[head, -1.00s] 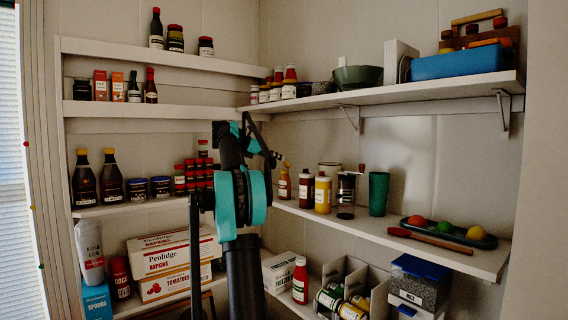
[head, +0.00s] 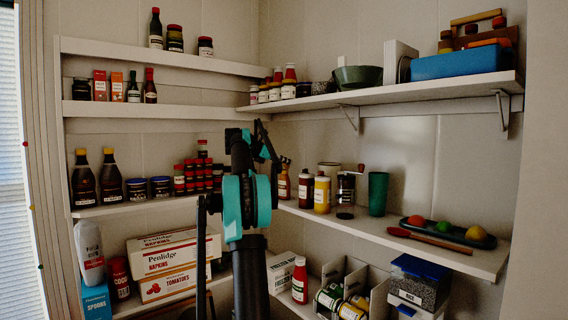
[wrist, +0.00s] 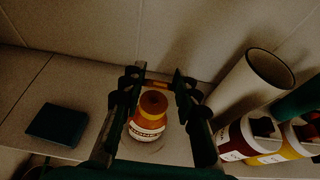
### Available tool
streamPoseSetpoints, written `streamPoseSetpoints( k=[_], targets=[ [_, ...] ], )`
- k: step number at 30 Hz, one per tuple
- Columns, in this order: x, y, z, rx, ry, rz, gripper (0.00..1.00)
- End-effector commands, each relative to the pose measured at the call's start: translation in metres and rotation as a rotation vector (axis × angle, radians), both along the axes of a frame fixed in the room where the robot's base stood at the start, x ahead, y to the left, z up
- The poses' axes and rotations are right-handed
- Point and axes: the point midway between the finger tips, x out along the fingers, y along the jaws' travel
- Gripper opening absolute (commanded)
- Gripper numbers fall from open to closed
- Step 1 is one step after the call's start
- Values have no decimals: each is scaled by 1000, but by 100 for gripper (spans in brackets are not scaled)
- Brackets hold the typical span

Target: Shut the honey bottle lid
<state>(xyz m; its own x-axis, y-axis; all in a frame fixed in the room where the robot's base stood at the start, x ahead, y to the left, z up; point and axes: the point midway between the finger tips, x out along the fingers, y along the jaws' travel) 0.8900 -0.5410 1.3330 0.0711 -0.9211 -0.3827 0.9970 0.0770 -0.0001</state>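The honey bottle (wrist: 148,125) is amber with a pale label and stands on the shelf, between the fingers in the wrist view. Its round top with a dark centre (wrist: 153,101) faces the camera. A small orange-brown piece (wrist: 187,86) shows beyond it near the right finger; I cannot tell for sure if this is its lid. In the head view the bottle (head: 284,183) is partly behind my arm. My gripper (wrist: 159,74) is open, with dark fingers on both sides of the bottle and no clear contact.
Red-brown (wrist: 235,140) and yellow (wrist: 265,145) bottles and a pale cup (wrist: 245,90) stand close on the right. A dark box (wrist: 57,124) lies left in the wrist view. The wall is close behind. A green cup (head: 378,193) stands farther right.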

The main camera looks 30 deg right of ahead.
Motion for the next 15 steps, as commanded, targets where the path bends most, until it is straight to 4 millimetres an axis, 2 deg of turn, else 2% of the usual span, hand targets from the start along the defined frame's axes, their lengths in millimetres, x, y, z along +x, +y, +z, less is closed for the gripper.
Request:
streamPoseSetpoints(
  k=[1,5,15],
  targets=[
    [0,0,0,0,0,0,18],
    [0,0,0,0,0,0,1],
    [0,3,-2,-55,-4,1,1]
  ],
)
